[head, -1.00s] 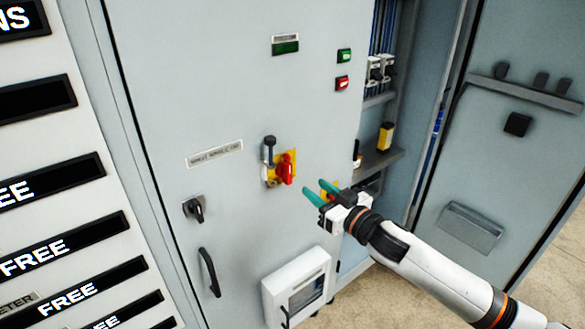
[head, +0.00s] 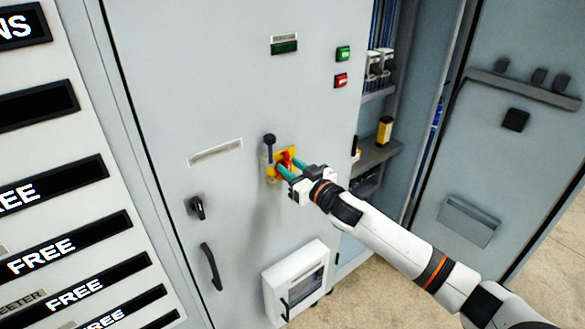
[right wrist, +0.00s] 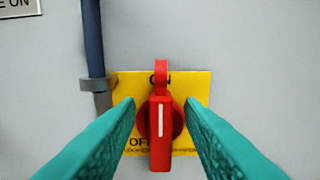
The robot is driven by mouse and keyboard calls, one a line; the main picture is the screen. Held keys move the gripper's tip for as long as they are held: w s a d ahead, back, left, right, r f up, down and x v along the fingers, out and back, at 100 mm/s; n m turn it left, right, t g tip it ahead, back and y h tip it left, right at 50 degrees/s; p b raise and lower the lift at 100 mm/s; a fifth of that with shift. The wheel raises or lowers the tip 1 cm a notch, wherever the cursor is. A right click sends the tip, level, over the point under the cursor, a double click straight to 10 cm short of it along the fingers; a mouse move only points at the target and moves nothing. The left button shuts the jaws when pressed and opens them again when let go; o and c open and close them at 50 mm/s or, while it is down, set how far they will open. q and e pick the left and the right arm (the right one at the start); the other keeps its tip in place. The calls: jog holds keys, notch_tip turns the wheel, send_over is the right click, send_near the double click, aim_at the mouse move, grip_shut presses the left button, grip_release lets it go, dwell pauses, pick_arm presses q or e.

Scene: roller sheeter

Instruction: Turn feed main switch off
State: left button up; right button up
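The feed main switch (right wrist: 160,125) is a red rotary handle on a yellow plate (right wrist: 122,90) fixed to the grey cabinet door. In the right wrist view its handle stands upright, with a white line vertical and its top at the "ON" label; "OFF" shows at lower left. In the head view the red handle (head: 286,158) is partly covered by my right gripper (head: 284,168). My right gripper's teal fingers (right wrist: 160,120) are open, one on each side of the handle, with gaps visible on both sides. My left gripper is not in view.
A dark lever or rod (head: 269,150) stands just left of the yellow plate, close to the fingers. A black key-type handle (head: 197,207), a door pull (head: 211,266) and a white box (head: 296,279) are lower on the door. An open cabinet bay (head: 378,120) lies right.

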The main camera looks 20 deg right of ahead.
grip_shut()
jog(key=shift+n, duration=0.3)
jog(key=n, duration=0.2)
jog(key=shift+s+a+n+p, duration=0.1)
jog(key=shift+a+n+p, duration=0.1)
jog(key=shift+n+p, duration=0.1)
jog(key=n, duration=0.5)
jog(key=a+f+n, duration=0.1)
jog(key=n, duration=0.3)
jog(key=f+n, duration=0.1)
jog(key=n, duration=0.4)
jog(key=shift+s+a+n, duration=0.15)
jog(key=shift+s+n, duration=0.1)
jog(key=shift+n, duration=0.05)
